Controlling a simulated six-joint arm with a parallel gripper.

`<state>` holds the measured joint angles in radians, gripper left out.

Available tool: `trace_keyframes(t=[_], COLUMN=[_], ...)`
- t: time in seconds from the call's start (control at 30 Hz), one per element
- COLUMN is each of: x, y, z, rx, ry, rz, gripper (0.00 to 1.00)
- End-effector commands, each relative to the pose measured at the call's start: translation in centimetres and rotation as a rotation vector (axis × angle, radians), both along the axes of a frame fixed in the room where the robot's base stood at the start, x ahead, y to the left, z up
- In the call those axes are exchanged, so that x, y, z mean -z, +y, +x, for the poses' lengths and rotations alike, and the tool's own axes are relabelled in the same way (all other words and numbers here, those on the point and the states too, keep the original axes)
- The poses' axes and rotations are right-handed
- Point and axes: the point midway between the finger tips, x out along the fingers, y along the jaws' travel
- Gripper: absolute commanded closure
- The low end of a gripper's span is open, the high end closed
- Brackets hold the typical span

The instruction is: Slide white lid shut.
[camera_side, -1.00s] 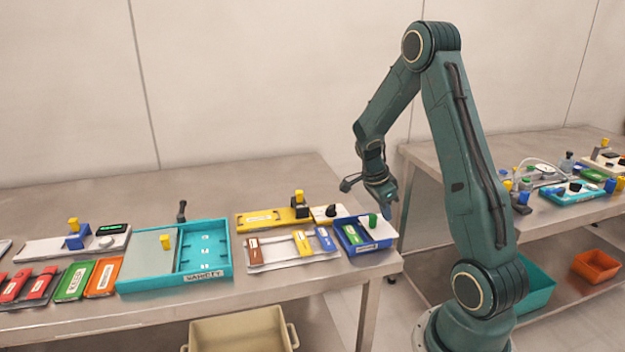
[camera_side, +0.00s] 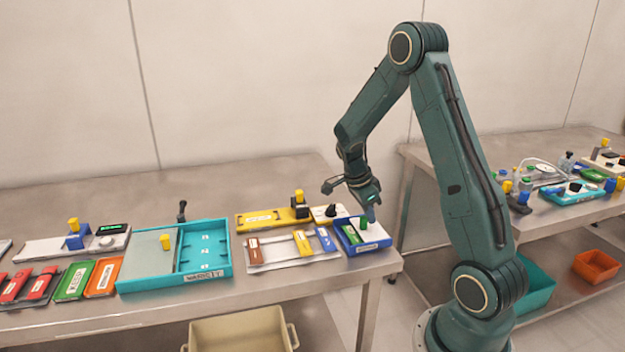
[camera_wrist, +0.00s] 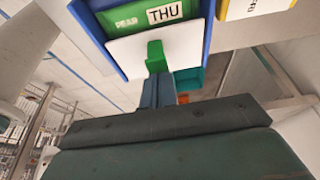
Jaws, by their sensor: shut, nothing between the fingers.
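A blue box (camera_side: 374,246) stands at the right end of the near table. Its white lid (camera_side: 374,233) carries a green knob (camera_side: 364,223) and covers the right part of the box. A green card stays uncovered at the left (camera_side: 350,233). In the wrist view the white lid (camera_wrist: 128,48) lies across the blue box (camera_wrist: 86,22), and the card (camera_wrist: 122,20) marked "THU" shows beyond it. My gripper (camera_side: 371,214) is shut and empty, its fingertips against or very close to the right side of the green knob (camera_wrist: 154,55).
A silver tray (camera_side: 290,262) with coloured cards, a yellow unit (camera_side: 262,219) and a teal box (camera_side: 172,283) stand to the left. A small white unit with a black knob (camera_side: 331,210) sits just behind. The table edge is close on the right.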

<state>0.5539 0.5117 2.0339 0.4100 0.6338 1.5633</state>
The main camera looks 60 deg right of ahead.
Motion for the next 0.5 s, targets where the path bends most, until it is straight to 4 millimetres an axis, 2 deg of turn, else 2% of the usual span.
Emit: trace_keyframes(t=[0.23,0.5], x=[0.0,0.0], y=[2.9,3.9], z=[2.9,3.8], rx=[-0.004,-0.003], ry=[0.000,-0.001], rz=[0.000,0.002], gripper=[1.00,1.00])
